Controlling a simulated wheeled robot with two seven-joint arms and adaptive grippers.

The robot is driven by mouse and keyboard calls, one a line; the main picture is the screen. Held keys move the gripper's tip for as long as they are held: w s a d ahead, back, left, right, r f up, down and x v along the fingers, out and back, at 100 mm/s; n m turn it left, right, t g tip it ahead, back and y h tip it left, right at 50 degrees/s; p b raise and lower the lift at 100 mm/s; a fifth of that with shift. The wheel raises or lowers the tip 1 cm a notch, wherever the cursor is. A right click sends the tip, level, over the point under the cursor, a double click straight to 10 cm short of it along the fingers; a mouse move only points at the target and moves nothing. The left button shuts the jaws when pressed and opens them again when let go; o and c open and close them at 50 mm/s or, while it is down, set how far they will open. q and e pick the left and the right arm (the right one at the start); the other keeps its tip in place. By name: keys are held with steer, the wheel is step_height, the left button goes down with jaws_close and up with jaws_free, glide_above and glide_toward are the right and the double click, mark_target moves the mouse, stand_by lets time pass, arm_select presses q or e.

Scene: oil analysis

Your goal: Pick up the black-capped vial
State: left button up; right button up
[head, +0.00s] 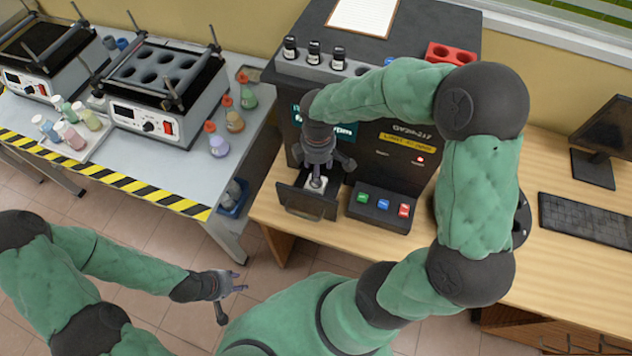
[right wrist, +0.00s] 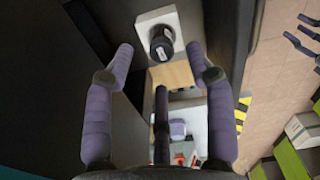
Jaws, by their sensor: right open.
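A black-capped vial (right wrist: 161,44) stands in a white square holder (right wrist: 158,22) in the right wrist view. In the head view the holder (head: 317,184) sits in the small open drawer (head: 305,203) of the black analyser (head: 372,150); the vial is mostly hidden by my gripper there. My right gripper (head: 322,172) is open, pointing down over the holder. Its fingers (right wrist: 163,80) are spread apart, with nothing between them. Three more black-capped vials (head: 313,52) stand in the analyser's top rack. My left gripper (head: 233,300) is open and empty over the floor.
A control box with green, blue and red buttons (head: 382,207) stands right of the drawer. A red holder (head: 452,54) sits on the analyser. Orange-capped flasks (head: 234,119) and a heater block (head: 160,85) stand on the left bench. A keyboard (head: 590,222) lies at right.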

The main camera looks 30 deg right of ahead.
step_height(320, 180, down, 6)
steer(key=b, duration=0.2)
steer(key=shift+w+a+r+b, duration=0.15)
steer(key=shift+r+b, duration=0.05)
steer(key=shift+b, duration=0.1)
steer(key=shift+r, duration=0.1)
jaws_close()
